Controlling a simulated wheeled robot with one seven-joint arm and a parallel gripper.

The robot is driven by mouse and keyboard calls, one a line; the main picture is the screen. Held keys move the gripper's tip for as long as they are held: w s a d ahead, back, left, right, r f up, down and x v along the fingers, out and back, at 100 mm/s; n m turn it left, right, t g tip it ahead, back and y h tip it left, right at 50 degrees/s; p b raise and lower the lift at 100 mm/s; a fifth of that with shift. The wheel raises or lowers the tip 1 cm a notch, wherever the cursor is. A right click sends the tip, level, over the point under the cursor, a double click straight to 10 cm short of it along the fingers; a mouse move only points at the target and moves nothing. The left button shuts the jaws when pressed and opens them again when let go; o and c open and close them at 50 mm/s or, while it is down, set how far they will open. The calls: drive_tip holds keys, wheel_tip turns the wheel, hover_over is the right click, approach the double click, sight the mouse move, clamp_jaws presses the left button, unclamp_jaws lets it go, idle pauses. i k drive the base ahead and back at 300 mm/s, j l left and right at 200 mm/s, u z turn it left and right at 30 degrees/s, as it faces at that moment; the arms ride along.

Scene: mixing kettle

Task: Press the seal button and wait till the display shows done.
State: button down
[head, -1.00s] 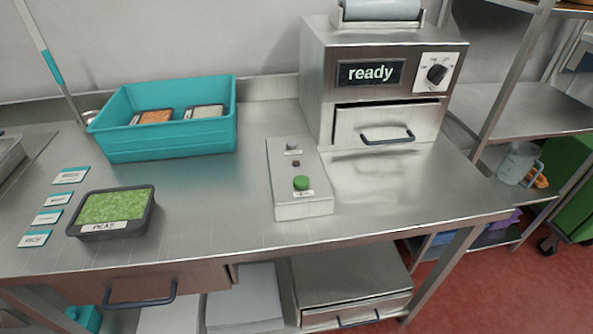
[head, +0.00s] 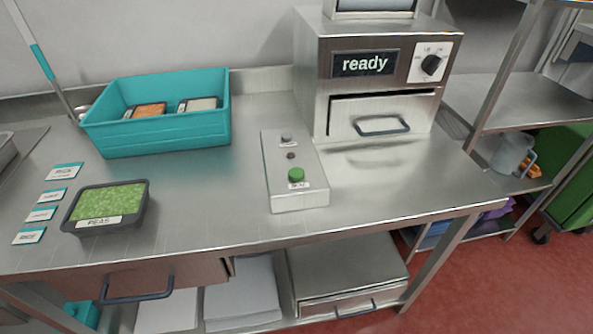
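A sealing machine (head: 313,88) stands at the back right of the steel counter. Its display (head: 365,63) reads "ready". The machine's drawer (head: 381,116) has a dark handle and looks shut. In front of it to the left sits a button box (head: 292,198). It has a green button (head: 296,175) near its front end, a grey knob or button (head: 286,138) near its back, and a small dark spot between. Labels on the box are too small to read. My gripper is not in view.
A black tray of peas (head: 106,206) lies at the left beside several label cards (head: 44,213). A teal bin (head: 160,142) holding trays stands behind it. A dial (head: 431,64) is on the machine's front. The counter between peas and button box is clear.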

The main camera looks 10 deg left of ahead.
sight(295, 173)
drive_tip(key=i+j+z, duration=0.3)
drive_tip(key=j, duration=1.05)
drive_tip(key=j+z, duration=0.3)
drive_tip(key=j, duration=1.05)
drive_tip(key=k, duration=0.05)
